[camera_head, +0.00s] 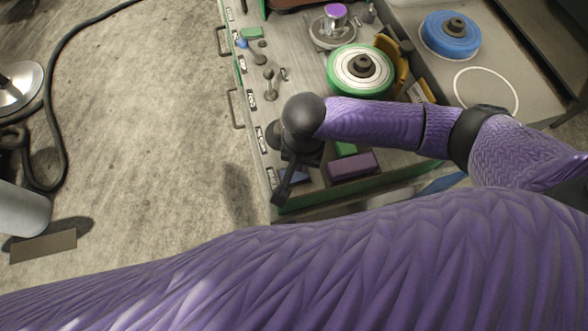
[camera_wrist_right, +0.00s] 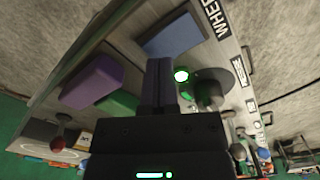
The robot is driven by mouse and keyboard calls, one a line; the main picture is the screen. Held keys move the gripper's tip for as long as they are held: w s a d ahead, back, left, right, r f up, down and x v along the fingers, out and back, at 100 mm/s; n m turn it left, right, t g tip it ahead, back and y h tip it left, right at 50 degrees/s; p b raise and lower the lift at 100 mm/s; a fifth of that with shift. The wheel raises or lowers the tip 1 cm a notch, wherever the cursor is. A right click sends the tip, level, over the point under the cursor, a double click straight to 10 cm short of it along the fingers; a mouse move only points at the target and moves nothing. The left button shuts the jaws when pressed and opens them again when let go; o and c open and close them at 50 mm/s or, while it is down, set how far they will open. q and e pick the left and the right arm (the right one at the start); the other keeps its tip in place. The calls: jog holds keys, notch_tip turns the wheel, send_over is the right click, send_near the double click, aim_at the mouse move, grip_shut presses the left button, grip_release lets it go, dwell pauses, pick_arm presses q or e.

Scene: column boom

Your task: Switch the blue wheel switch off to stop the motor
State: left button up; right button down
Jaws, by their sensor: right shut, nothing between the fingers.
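My right gripper (camera_head: 281,196) reaches down over the near corner of the grey switch panel (camera_head: 262,110), with its fingers together and nothing between them. In the right wrist view the shut fingers (camera_wrist_right: 160,68) are beside a lit green lamp (camera_wrist_right: 181,75) and a dark switch on a round base (camera_wrist_right: 210,92). I cannot tell whether they touch. A label (camera_wrist_right: 215,17) beginning "WHEE" is nearby; the rest is cut off. The blue wheel (camera_head: 449,36) lies flat at the back right of the head view. My left gripper is out of view.
A blue block (camera_wrist_right: 172,36), a purple block (camera_head: 353,166) and a green block (camera_wrist_right: 118,102) lie near the gripper. More switches (camera_head: 269,85) line the panel edge. A green-rimmed wheel (camera_head: 350,82) stands behind my forearm. The floor (camera_head: 150,130) to the left is mostly clear.

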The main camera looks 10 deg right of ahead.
jog(key=shift+f+b, duration=0.3)
jog(key=shift+f, duration=0.45)
dwell(0.3)
notch_tip(320, 180, up, 7)
jog(key=p, duration=0.9)
jog(key=shift+r, duration=0.1)
